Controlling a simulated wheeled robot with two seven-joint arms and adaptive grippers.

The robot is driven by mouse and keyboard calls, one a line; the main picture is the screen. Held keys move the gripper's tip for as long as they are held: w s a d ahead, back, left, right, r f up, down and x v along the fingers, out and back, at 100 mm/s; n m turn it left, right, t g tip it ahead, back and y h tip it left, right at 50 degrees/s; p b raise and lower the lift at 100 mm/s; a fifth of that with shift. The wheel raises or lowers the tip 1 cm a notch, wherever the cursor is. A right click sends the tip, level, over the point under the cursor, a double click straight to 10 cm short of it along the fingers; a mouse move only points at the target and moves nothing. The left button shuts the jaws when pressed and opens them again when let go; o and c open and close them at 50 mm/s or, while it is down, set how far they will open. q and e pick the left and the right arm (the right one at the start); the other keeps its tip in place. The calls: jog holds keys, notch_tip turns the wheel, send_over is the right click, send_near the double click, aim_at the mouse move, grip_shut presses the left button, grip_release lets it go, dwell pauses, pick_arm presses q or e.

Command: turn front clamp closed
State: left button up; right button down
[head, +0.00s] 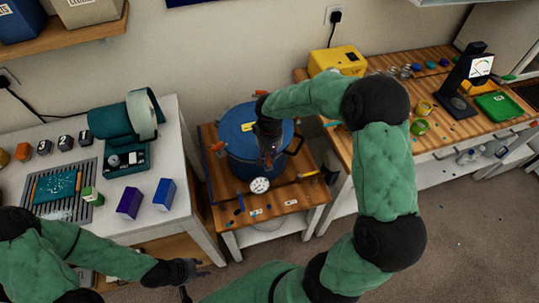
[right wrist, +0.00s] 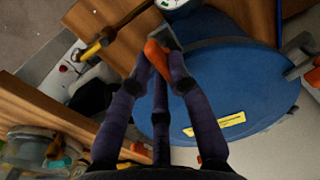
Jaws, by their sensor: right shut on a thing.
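A blue pressure pot (head: 238,158) with a blue lid stands on a small wooden cart; its lid also fills the right of the right wrist view (right wrist: 235,75). The front clamp has an orange handle (right wrist: 155,53) at the lid's rim, near the dial gauge (head: 260,185). My right gripper (head: 268,150) reaches down over the pot's front side. In the right wrist view its dark fingers (right wrist: 160,68) are shut around the orange handle. They partly hide the clamp, so its exact angle is unclear. My left gripper (head: 190,279) is low at the left with its fingers apart, empty.
Other orange clamp handles show at the pot's rim, one at its left (head: 217,146). The cart top (head: 285,194) holds small parts and a yellow-ended tool. A white table (head: 187,222) with boxes stands left, and a wooden bench (head: 450,128) right. My right arm crosses above the floor between.

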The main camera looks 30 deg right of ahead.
jog(key=c, duration=1.1)
grip_release()
jog(key=shift+c, duration=0.2)
notch_tip(320, 180, up, 12)
